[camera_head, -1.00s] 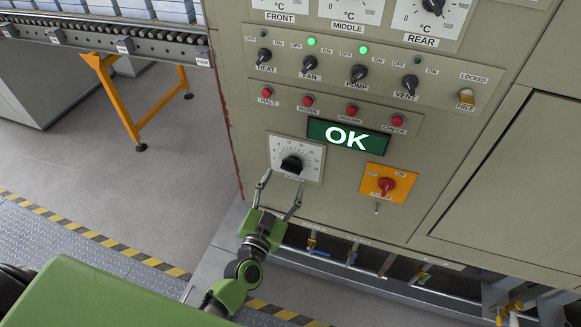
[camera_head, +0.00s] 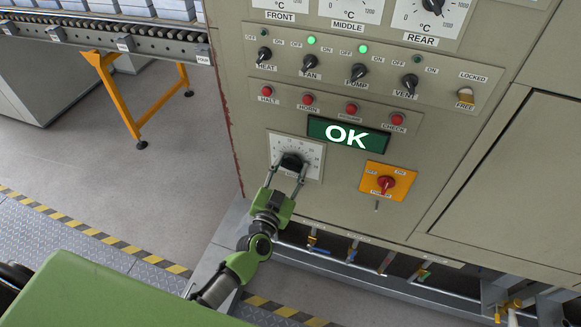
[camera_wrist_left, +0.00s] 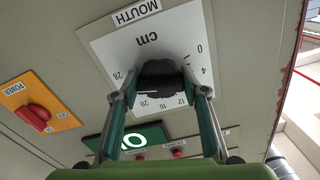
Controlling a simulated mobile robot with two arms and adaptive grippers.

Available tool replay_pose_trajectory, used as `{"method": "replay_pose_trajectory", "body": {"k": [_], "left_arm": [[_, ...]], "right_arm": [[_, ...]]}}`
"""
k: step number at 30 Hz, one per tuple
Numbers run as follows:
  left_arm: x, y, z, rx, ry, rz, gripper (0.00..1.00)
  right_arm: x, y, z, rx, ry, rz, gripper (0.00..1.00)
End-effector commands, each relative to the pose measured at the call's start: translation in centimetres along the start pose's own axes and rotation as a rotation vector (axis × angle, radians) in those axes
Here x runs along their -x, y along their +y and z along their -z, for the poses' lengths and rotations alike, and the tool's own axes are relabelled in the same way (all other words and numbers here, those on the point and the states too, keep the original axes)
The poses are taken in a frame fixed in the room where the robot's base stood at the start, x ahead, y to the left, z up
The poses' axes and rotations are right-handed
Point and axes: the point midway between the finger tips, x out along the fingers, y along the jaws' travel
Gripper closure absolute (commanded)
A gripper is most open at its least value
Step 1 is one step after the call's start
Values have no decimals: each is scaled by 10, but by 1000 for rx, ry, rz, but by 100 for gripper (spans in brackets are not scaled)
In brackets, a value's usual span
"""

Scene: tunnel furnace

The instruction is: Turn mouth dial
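The mouth dial is a black knob (camera_head: 291,160) on a white square scale plate (camera_head: 315,153), low on the left of the beige control panel. In the left wrist view the knob (camera_wrist_left: 160,80) sits below the "MOUTH" label on a scale in cm. My left gripper (camera_head: 287,170) is at the dial from below, its two fingers spread on either side of the knob. The wrist view shows the fingertips (camera_wrist_left: 161,75) close beside the knob; whether they touch it I cannot tell. The knob's pointer is hard to make out. My right gripper is not in view.
A green "OK" display (camera_head: 347,134) and an orange plate with a red power switch (camera_head: 386,184) are right of the dial. Red buttons and black switches are above. Pipes with valves run under the panel. A roller conveyor (camera_head: 110,38) stands at the upper left.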

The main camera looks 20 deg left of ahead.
Motion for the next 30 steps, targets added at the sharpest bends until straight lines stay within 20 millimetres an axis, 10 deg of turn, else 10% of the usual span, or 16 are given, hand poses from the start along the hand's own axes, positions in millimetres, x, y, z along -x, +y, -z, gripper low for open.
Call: {"method": "replay_pose_trajectory", "body": {"k": [30], "left_arm": [[0, 1, 0, 603, 0, 0, 81]], "right_arm": [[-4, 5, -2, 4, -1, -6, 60]]}}
